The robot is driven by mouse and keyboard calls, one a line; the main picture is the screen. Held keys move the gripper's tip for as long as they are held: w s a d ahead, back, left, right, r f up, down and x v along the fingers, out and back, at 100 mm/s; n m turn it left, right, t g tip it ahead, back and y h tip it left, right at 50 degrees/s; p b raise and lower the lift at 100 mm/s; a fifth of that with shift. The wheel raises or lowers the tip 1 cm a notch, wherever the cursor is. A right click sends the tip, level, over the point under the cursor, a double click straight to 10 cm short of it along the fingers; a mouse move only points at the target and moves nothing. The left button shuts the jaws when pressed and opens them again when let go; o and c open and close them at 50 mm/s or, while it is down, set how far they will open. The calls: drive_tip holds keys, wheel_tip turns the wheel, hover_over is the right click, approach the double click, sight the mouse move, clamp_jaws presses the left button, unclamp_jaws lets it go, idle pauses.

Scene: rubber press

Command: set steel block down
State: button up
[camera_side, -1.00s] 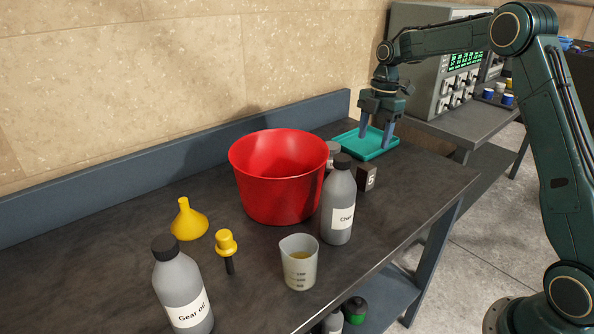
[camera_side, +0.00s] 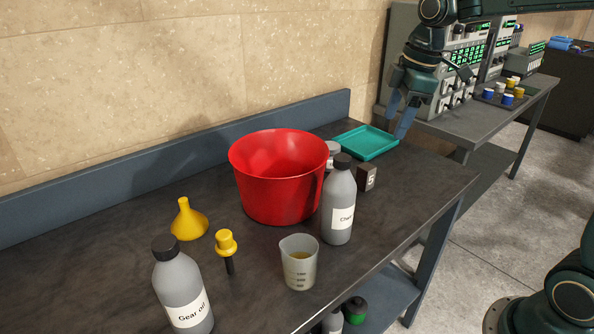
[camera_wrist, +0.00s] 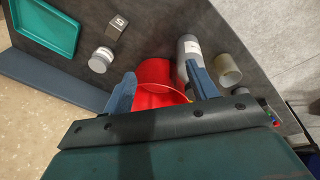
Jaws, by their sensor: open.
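The steel block (camera_side: 366,177), a dark cube marked 5, sits on the bench behind the grey bottle and in front of the teal tray. In the wrist view the block (camera_wrist: 117,27) stands beside a grey capped jar (camera_wrist: 101,60). My gripper (camera_side: 401,118) is open and empty, raised above and right of the tray in the side view. In the wrist view its fingers (camera_wrist: 162,92) are spread apart, with the red bucket seen far below between them. The block is clear of the fingers.
The teal tray (camera_side: 366,142) is empty. A red bucket (camera_side: 277,190), a grey bottle (camera_side: 339,207), a beaker (camera_side: 299,264), a yellow funnel (camera_side: 188,221) and a gear oil bottle (camera_side: 183,290) stand on the bench. Instruments (camera_side: 465,75) stand at the back right.

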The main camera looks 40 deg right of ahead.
drive_tip(key=s+a+f+m+t, duration=0.1)
drive_tip(key=s+a+m, duration=0.2)
drive_tip(key=s, duration=0.7)
drive_tip(key=s+a+m+t, duration=0.2)
drive_tip(key=s+a+m, duration=0.1)
drive_tip(key=s+m, duration=0.4)
drive_tip(key=s, duration=0.3)
drive_tip(key=shift+s+f, duration=0.2)
drive_tip(key=shift+f, duration=0.2)
